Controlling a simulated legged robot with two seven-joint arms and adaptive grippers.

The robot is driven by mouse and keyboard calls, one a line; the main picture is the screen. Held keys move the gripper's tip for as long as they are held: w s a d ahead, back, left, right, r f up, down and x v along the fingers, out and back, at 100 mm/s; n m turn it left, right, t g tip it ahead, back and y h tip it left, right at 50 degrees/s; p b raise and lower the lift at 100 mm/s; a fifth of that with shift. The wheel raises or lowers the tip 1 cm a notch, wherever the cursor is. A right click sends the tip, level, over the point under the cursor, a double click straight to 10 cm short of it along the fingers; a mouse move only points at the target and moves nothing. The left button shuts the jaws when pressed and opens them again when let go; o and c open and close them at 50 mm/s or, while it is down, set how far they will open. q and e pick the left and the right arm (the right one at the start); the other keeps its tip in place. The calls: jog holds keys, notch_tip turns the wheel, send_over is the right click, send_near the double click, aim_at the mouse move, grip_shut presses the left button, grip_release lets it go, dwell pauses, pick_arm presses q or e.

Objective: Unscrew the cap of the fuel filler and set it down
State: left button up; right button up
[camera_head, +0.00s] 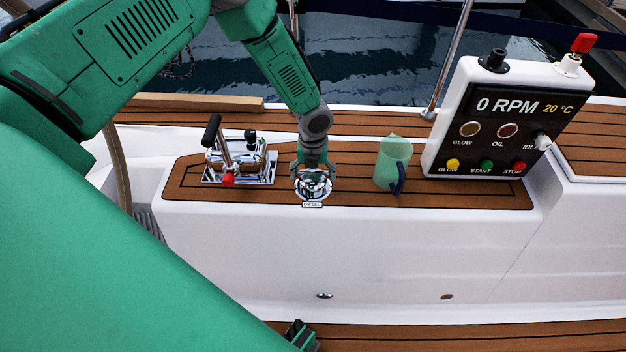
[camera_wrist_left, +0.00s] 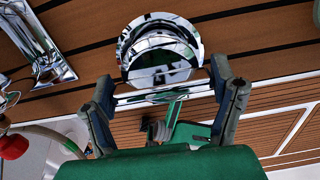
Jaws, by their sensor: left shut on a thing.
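The chrome fuel filler cap (camera_head: 313,187) is on the teak-topped ledge, right behind a small label plate (camera_head: 312,204). My left gripper (camera_head: 313,173) points down from above and is shut on the cap. In the left wrist view the shiny round cap (camera_wrist_left: 160,62) is between the two fingers of my left gripper (camera_wrist_left: 163,80), with a second chrome rim behind it. I cannot tell whether the cap is still seated on the filler. A small black and green part at the bottom edge may be my right gripper (camera_head: 302,337); its fingers cannot be made out.
A chrome lever unit (camera_head: 240,165) with a red knob stands left of the cap. A pale green jug (camera_head: 392,165) with a dark handle stands to the right. Beyond it is the engine panel (camera_head: 505,125). Bare teak lies between cap and jug (camera_head: 350,180).

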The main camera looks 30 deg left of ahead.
pick_arm(q)
jog(key=shift+r+p, duration=0.45)
jog(key=shift+r, duration=0.25)
jog(key=shift+r, duration=0.2)
jog(key=shift+r+p, duration=1.65)
jog(key=shift+r, duration=0.3)
jog(key=shift+w+f, duration=0.1)
jog(key=shift+w+a+b, duration=0.15)
jog(key=shift+w+b, duration=0.05)
jog(key=shift+b, duration=0.1)
jog(key=w+a+f+b, duration=0.1)
jog(key=w+a+b, duration=0.1)
jog(key=w+b, duration=0.1)
jog(key=w+a+f+b, duration=0.1)
jog(key=w+a+b, duration=0.1)
jog(key=w+b, duration=0.2)
jog(key=w+a+f+b, duration=0.1)
jog(key=w+a+b, duration=0.2)
jog(key=b, duration=0.2)
jog(key=shift+w+f, duration=0.1)
jog(key=shift+w, duration=0.05)
jog(key=shift+f+b, duration=0.5)
jog(key=shift+f, duration=0.3)
